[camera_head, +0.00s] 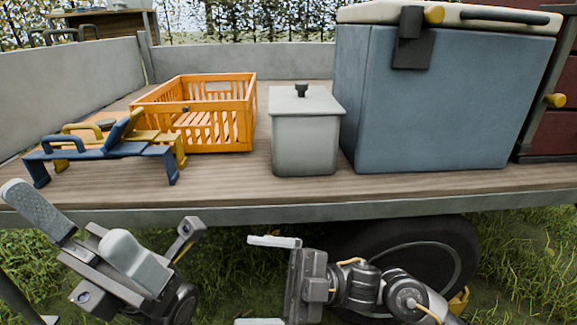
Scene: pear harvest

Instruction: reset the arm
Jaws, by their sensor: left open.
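My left gripper (112,220) is at the lower left, in front of the trailer bed's front edge. Its two fingers are spread wide apart with nothing between them. My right gripper (265,281) is at the lower middle, below the bed's edge, with its arm coming in from the right. Its fingers point left and are well apart, with nothing seen between them. The lower finger is partly cut off by the picture's bottom edge.
The trailer bed (230,190) holds blue and yellow tool-like pieces (100,150), an orange crate (240,125), a grey lidded bin (305,140) and a large blue cooler (440,110). A dark wheel (450,235) is below. Grass lies under the grippers.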

